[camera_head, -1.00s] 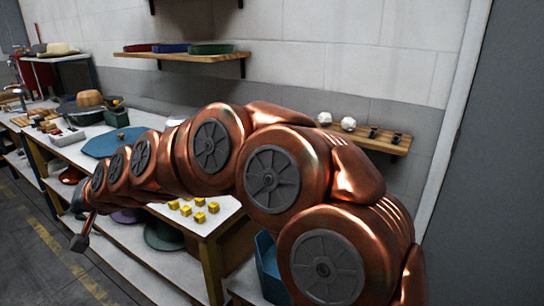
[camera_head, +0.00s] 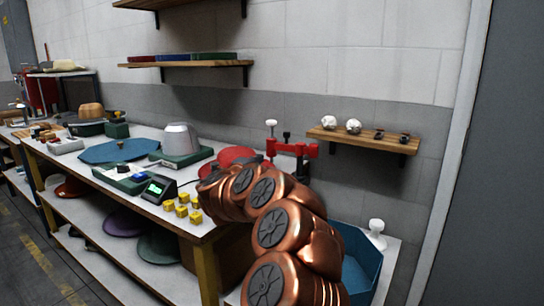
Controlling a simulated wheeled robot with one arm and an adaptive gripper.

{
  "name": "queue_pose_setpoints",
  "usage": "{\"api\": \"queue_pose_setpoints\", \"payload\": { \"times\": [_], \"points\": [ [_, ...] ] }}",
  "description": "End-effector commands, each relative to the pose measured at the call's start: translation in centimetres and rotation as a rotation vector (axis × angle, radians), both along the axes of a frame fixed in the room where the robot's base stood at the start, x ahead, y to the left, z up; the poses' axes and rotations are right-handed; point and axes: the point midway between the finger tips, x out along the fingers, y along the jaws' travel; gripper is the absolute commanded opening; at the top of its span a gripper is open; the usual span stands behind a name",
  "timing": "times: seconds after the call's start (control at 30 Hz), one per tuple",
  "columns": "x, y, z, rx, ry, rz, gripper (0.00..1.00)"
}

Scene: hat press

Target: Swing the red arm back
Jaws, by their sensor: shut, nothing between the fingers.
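A red arm (camera_head: 291,147) stands at the back right end of the worktable, a short bar with a red upright piece at its right. A white-topped knob (camera_head: 271,124) and a dark knob (camera_head: 286,135) rise beside it. A red round piece (camera_head: 237,156) lies to its left. My copper arm covers the area in front and below, so the base of the red arm is partly hidden. My gripper does not show; the far end of my arm is foreshortened near the red round piece.
A grey hat form on a green base (camera_head: 181,143), a small screen box (camera_head: 159,189) and several yellow cubes (camera_head: 182,210) stand on the worktable (camera_head: 195,227). A wall shelf (camera_head: 365,140) is at the right. A blue bin (camera_head: 358,256) stands below, right of my arm.

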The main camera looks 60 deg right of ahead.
Motion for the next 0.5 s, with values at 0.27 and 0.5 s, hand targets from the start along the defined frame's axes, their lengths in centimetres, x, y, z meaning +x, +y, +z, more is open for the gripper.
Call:
{"api": "queue_pose_setpoints", "payload": {
  "times": [0.27,0.5],
  "points": [
    [0.1,-2.3,-0.2,-0.002,-0.001,-0.016,0.00],
    [0.7,-5.2,-0.1,-0.001,-0.002,-0.014,0.00]
  ]
}}
